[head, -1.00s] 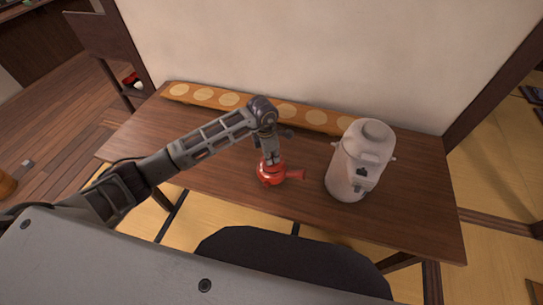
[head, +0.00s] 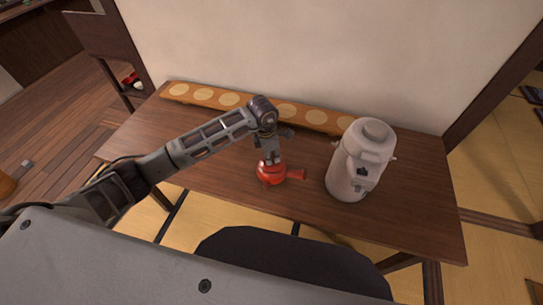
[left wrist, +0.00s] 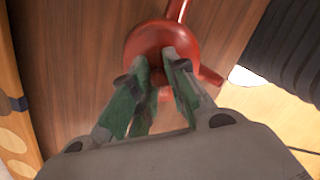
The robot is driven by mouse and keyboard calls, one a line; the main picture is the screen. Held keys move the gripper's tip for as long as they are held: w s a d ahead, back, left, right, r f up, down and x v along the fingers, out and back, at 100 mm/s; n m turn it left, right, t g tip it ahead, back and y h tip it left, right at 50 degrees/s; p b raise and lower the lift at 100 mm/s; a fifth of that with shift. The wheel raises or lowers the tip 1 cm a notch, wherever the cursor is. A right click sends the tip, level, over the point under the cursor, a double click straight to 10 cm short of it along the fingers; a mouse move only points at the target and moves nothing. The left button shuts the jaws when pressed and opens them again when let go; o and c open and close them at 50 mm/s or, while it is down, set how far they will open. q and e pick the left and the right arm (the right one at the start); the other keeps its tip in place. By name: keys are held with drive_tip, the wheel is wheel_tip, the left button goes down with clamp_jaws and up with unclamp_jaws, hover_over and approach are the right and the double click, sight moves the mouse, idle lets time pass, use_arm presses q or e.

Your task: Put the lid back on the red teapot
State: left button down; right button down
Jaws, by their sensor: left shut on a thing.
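The red teapot (head: 272,178) stands on the wooden table, its side handle pointing right in the head view. It also shows in the left wrist view (left wrist: 143,36) at the top. My left gripper (head: 268,161) points down right over the teapot's top, and its fingers (left wrist: 160,62) reach to the pot's middle in the left wrist view. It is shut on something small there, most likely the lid. The lid is mostly hidden by the fingers, and I cannot tell whether it touches the pot's rim. My right gripper is not in view.
A pale air pot (head: 350,170) stands on the table (head: 225,178) to the right of the teapot. A long wooden board with round pale discs (head: 310,118) lies along the wall. A dark rounded seat (head: 290,255) is at the front edge. The table's left part is clear.

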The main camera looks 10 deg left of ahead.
use_arm(q)
drive_tip(key=c, duration=1.3)
unclamp_jaws()
drive_tip(key=o, duration=0.5)
drive_tip(key=shift+r, duration=0.1)
drive_tip(key=shift+r+p, duration=0.4)
drive_tip(key=shift+r, duration=0.25)
drive_tip(key=shift+r+p, duration=1.35)
drive_tip(key=shift+r, duration=1.45)
drive_tip(key=shift+c, duration=0.5)
